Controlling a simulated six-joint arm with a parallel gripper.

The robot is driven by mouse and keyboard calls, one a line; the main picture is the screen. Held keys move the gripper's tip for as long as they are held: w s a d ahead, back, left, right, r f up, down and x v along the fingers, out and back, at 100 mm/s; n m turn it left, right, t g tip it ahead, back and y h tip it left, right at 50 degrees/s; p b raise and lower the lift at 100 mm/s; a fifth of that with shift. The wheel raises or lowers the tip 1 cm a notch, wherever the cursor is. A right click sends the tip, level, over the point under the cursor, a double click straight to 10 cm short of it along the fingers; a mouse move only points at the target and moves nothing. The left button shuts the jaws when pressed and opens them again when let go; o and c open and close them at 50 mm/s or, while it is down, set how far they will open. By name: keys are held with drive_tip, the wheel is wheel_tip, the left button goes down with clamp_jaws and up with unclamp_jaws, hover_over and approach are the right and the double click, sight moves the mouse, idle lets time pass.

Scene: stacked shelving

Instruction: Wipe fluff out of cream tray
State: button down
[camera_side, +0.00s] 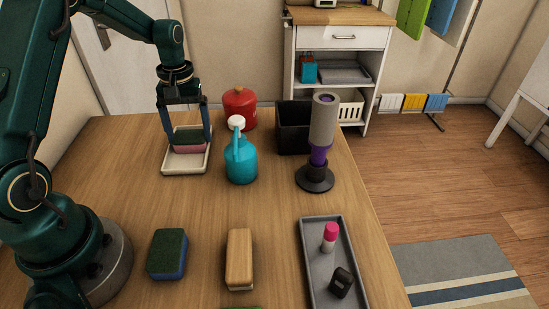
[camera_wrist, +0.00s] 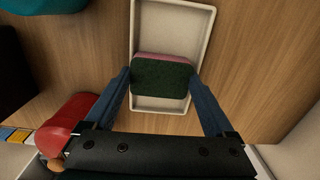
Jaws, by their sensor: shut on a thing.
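The cream tray (camera_side: 172,167) stands at the back left of the wooden table, and it also shows in the wrist view (camera_wrist: 206,22). My gripper (camera_side: 189,143) is over the tray, pointing down. Its blue fingers are shut on a sponge (camera_side: 189,137) with a dark green top and a pink underside. In the wrist view the sponge (camera_wrist: 161,77) sits between the fingers, inside the tray's outline. Whether it touches the tray floor I cannot tell. I see no fluff on the bare parts of the tray; any under the sponge is hidden.
A teal jug (camera_side: 241,160) stands just right of the tray. Behind it are a red canister (camera_side: 240,103) and a black bin (camera_side: 293,128). A green-blue sponge (camera_side: 168,254), a wooden brush (camera_side: 239,258) and a grey tray (camera_side: 314,237) lie in front.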

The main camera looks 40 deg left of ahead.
drive_tip(key=shift+s+d+r, duration=0.15)
drive_tip(key=shift+s, duration=0.35)
drive_tip(key=shift+s+f, duration=0.15)
drive_tip(key=shift+s, duration=0.55)
drive_tip(key=shift+s+f, duration=0.15)
drive_tip(key=shift+s, duration=0.5)
drive_tip(key=shift+w+a, duration=0.25)
drive_tip(key=shift+w, duration=1.05)
drive_tip(key=shift+w+r, duration=0.25)
drive_tip(key=shift+w, duration=0.75)
drive_tip(key=shift+w+d+r, duration=0.1)
drive_tip(key=shift+r, duration=1.45)
